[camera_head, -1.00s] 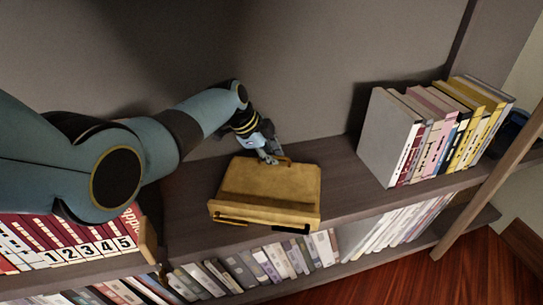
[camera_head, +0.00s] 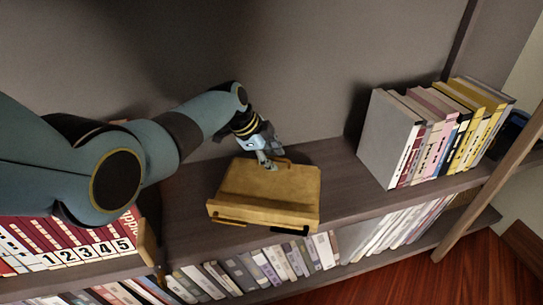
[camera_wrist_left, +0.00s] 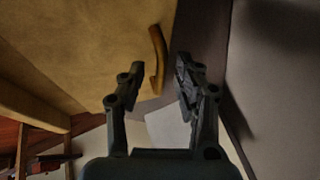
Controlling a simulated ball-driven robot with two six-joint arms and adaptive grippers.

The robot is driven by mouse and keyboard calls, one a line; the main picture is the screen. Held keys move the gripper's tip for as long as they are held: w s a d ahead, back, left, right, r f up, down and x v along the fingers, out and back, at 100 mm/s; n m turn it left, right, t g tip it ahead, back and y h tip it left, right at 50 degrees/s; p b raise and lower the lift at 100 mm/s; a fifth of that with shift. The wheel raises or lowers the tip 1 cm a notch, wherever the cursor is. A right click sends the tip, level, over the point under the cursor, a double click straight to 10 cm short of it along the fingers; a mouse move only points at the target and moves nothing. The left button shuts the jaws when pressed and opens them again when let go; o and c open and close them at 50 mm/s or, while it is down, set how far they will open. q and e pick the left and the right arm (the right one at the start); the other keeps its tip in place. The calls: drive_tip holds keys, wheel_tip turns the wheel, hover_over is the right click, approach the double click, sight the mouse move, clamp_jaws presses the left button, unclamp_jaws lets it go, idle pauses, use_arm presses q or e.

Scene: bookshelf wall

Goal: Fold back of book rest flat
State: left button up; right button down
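The wooden book rest (camera_head: 268,191) lies on the upper shelf, its tan back panel looking low and close to flat in the head view. A ledge and dark fittings show along its front edge. My left gripper (camera_head: 270,163) is at its rear edge. In the left wrist view the gripper (camera_wrist_left: 158,82) is open, its two fingers apart with nothing between their tips. A curved wooden piece (camera_wrist_left: 157,58) at the edge of the book rest panel (camera_wrist_left: 75,45) is just beyond the fingers. My right gripper is not in view.
A row of books (camera_head: 440,130) stands right of the book rest, with bare shelf (camera_head: 343,182) between. Numbered red volumes (camera_head: 75,245) and a wooden bookend (camera_head: 147,240) are at the left. More books (camera_head: 265,262) fill the shelf below. The wall is close behind.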

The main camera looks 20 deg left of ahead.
use_arm(q)
drive_tip(key=shift+r, duration=0.1)
drive_tip(key=v, duration=1.2)
